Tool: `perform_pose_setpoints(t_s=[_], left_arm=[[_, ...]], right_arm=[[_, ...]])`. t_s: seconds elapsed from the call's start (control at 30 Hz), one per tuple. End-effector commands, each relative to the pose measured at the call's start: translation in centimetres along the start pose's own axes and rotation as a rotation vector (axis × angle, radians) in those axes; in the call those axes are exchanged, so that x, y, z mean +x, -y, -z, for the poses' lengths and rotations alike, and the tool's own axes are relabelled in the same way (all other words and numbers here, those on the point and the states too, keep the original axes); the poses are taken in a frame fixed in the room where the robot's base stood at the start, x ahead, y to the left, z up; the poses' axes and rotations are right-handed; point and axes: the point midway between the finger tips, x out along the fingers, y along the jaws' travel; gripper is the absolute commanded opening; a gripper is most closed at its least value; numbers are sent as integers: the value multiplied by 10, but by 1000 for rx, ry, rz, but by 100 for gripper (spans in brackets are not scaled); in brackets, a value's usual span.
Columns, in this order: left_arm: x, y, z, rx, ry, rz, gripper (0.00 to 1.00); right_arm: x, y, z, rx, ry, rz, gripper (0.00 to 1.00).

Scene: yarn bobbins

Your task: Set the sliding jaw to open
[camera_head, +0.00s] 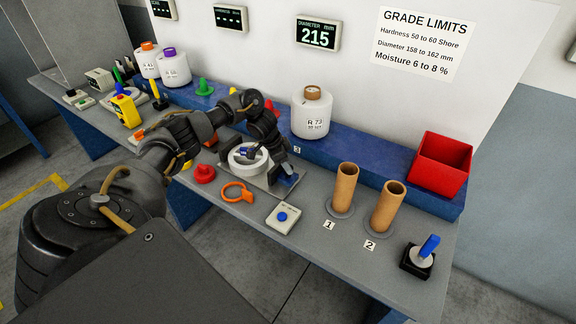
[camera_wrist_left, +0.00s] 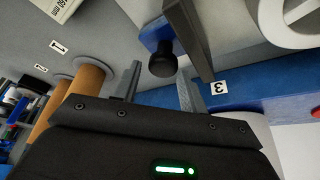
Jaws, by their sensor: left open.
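The caliper-like gauge has a grey base plate (camera_head: 258,179) on the bench. Its sliding jaw (camera_head: 288,182), a dark plate with a blue block, stands at the right end. A white ring-shaped piece (camera_head: 247,160) sits between the jaws. In the left wrist view the sliding jaw (camera_wrist_left: 190,38) shows with its blue block and a black knob (camera_wrist_left: 163,61). My left gripper (camera_head: 283,155) is open by the sliding jaw. In the left wrist view its fingertips (camera_wrist_left: 159,70) lie on either side of the knob; contact cannot be told. My right gripper is not in view.
A display (camera_head: 318,34) reads 215. An orange ring (camera_head: 237,192), a button box (camera_head: 283,217) and two brown tubes (camera_head: 344,186) stand nearby at the front. A white bobbin (camera_head: 311,115) and a red bin (camera_head: 442,164) stand on the blue ledge behind.

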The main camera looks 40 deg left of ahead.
Motion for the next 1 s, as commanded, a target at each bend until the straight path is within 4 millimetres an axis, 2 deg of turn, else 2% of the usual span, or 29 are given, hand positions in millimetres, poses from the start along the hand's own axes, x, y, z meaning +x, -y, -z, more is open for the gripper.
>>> perform_pose_setpoints(t_s=[0.3,0.43,0.63,1.0], left_arm=[[-60,1,2,5,-3,3,42],[-81,0,3,5,-1,2,42],[-93,-1,3,4,-1,0,42],[-94,-1,3,3,-1,-1,42]], right_arm=[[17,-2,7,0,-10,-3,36],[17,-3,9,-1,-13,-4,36],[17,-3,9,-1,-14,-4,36],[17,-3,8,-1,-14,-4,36]])
